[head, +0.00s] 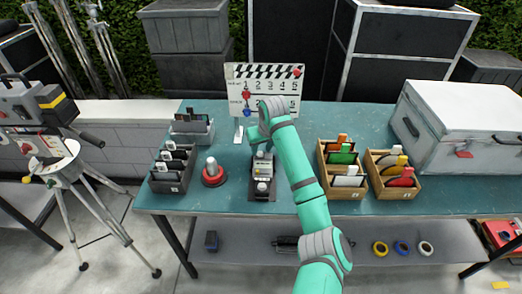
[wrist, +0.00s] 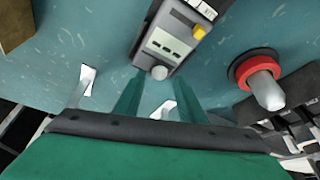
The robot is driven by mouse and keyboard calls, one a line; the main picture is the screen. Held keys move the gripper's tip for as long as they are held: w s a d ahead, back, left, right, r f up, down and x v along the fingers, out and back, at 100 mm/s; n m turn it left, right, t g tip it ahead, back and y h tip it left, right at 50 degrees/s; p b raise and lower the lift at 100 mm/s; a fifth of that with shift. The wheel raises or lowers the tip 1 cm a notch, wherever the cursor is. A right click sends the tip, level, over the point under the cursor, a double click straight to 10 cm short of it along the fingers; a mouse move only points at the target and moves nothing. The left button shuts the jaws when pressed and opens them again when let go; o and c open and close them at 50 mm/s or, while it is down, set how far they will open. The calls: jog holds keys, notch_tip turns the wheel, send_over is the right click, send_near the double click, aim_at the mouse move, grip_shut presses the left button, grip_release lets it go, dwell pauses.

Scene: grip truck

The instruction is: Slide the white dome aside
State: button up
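A white dome (head: 212,165) stands upright on a red ring with a dark base, left of centre on the teal table (head: 235,202). It also shows at the right of the wrist view (wrist: 264,88), apart from my fingers. My gripper (head: 257,136) is above the back middle of the table, to the right of and behind the dome. In the wrist view its two green fingers (wrist: 158,100) are spread with nothing held between them. My arm covers part of the table right of centre.
A grey device with a knob (head: 262,174) stands right of the dome. A card holder (head: 171,188) stands close on its left. A clapperboard (head: 236,88) is at the back. Wooden boxes (head: 345,192) and a white case (head: 455,125) fill the right side.

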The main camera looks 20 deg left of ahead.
jog(key=shift+x, duration=0.9)
jog(key=shift+w, duration=0.1)
grip_shut()
jog(key=shift+r, duration=0.1)
